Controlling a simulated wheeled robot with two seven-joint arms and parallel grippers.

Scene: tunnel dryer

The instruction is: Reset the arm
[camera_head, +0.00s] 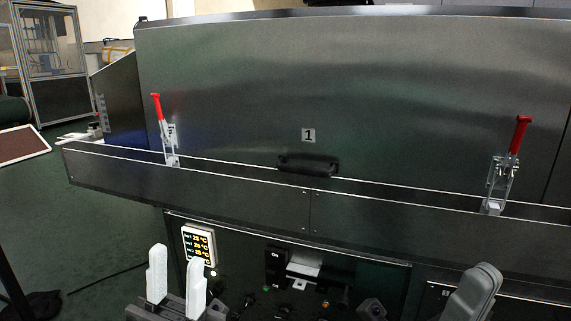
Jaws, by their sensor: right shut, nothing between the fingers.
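My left gripper (177,262) is at the lower left, in front of the dryer's control panel. Its two pale fingers stand apart and upright, with nothing between them. My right gripper (475,287) is at the lower right, its grey fingers together and empty. Both grippers are below the long metal ledge and appear apart from the machine. Most of both arms is outside the picture.
The dryer's metal cover (350,90) fills the back, with a black handle (307,164) and label 1. Red-handled toggle clamps stand at left (166,130) and right (507,165). A temperature display (199,245) and switches (276,268) are below. Green floor lies left.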

